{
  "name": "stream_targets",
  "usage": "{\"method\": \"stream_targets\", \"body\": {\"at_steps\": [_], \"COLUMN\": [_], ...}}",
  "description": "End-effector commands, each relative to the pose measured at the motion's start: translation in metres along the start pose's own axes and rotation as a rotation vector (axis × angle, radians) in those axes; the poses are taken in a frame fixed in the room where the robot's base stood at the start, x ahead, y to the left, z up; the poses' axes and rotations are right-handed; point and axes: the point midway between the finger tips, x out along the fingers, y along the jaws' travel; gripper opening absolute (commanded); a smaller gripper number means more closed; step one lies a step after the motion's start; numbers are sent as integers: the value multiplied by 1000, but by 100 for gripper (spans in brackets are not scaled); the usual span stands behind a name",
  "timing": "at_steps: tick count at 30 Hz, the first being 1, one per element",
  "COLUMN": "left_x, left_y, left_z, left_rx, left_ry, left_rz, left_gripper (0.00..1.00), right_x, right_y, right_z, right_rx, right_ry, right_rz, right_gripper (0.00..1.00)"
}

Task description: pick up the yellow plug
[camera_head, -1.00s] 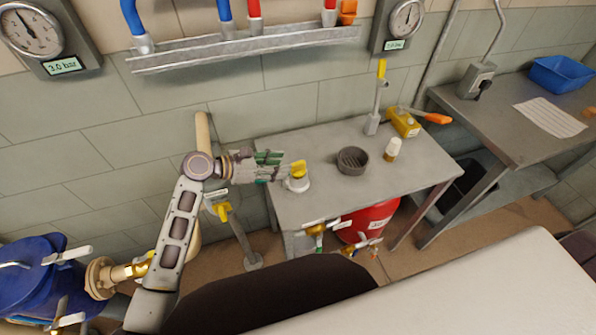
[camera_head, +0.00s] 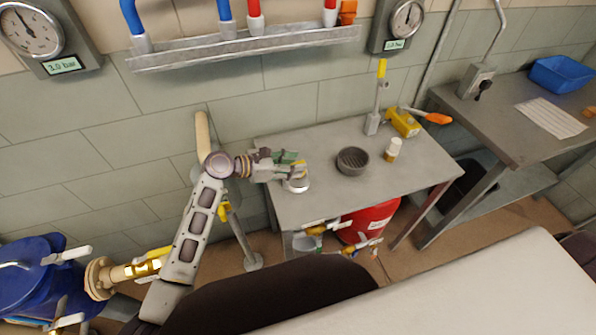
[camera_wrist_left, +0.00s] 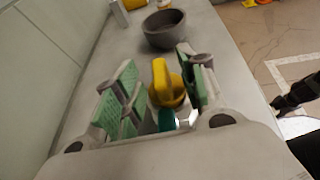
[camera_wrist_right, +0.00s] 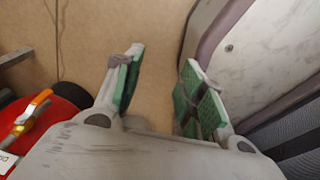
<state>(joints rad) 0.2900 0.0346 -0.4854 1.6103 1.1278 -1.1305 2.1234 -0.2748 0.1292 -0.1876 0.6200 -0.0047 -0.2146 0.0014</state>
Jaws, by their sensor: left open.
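The yellow plug (camera_head: 301,168) stands on a white round base (camera_head: 296,186) at the left end of the grey metal table, partly hidden by my left gripper. In the left wrist view the yellow plug (camera_wrist_left: 162,85) shows between the two green-padded fingers, nearer the right one. My left gripper (camera_head: 290,162) is open, with its fingers around the plug; I cannot tell whether they touch it. My right gripper (camera_wrist_right: 162,66) is open and empty in the right wrist view, above brown floor.
A red tank (camera_head: 369,220) is beneath. The table's front middle is clear.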

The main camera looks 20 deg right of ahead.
Motion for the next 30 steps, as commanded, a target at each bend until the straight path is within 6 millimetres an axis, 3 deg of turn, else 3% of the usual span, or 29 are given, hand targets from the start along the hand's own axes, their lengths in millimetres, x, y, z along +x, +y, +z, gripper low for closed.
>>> {"method": "stream_targets", "body": {"at_steps": [1,11,23,30], "left_x": [0,0,-2,-10], "left_y": [0,0,0,0], "left_z": [0,0,3,23], "left_rx": [0,0,1,2], "left_ry": [0,0,-1,-2], "left_rz": [0,0,0,1], "left_gripper": [41,0,0,0], "right_x": [0,-1,-1,-3], "right_y": [0,-2,-1,0], "right_z": [2,11,11,5], "right_rx": [0,-1,-1,0], "right_ry": [-2,-12,-12,-6], "right_rz": [0,-2,-2,0], "right_gripper": [40,40,40,40]}}
